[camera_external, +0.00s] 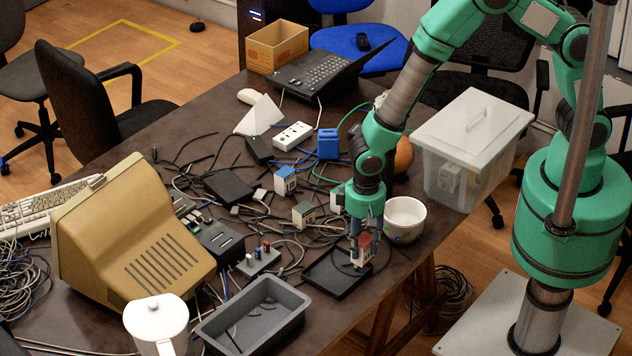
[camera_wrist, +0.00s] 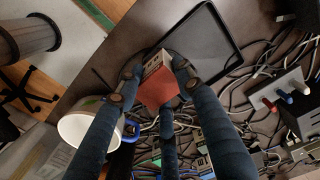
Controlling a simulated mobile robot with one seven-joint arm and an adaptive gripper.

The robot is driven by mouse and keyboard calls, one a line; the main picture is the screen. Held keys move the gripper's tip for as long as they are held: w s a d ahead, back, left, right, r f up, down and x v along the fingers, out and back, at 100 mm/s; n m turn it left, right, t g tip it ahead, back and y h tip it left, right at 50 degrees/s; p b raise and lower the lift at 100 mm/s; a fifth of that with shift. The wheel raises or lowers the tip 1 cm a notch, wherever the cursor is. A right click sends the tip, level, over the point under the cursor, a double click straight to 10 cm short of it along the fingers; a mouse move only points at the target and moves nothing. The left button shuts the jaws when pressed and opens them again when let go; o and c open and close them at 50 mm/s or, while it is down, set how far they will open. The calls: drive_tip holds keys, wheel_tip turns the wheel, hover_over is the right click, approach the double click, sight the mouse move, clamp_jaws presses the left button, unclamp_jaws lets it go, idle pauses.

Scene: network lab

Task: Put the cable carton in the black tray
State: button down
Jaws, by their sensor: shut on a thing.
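The cable carton (camera_external: 363,251) is a small box with a red top and pale printed side. My gripper (camera_external: 365,232) is shut on it, fingers pointing down. In the wrist view the carton (camera_wrist: 157,88) sits between the fingers of my gripper (camera_wrist: 157,72). The black tray (camera_external: 325,288) is shallow, flat and empty where visible. The carton overlaps its back right corner in the external view. In the wrist view the tray (camera_wrist: 228,30) lies just beyond the carton. The carton's height above it is hard to tell.
A deeper grey bin (camera_external: 290,318) is at the front left of the tray. Tangled cables, a green-topped box (camera_external: 303,214) and a blue-topped box (camera_external: 285,180) lie behind. A lidded clear tub (camera_external: 456,180) stands at the right.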

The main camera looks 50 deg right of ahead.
drive_tip(key=w+a, duration=0.4)
drive_tip(key=a, duration=0.1)
drive_tip(key=shift+w+f, duration=0.25)
drive_tip(key=shift+f, duration=0.05)
drive_tip(key=shift+f+b, duration=0.55)
drive_tip(key=shift+f, duration=1.2)
drive_tip(key=shift+f, duration=0.15)
drive_tip(key=c, duration=1.2)
unclamp_jaws()
drive_tip(key=shift+o, duration=0.2)
wheel_tip(320, 180, up, 12)
drive_tip(key=p, duration=0.1)
drive_tip(key=shift+p, duration=0.35)
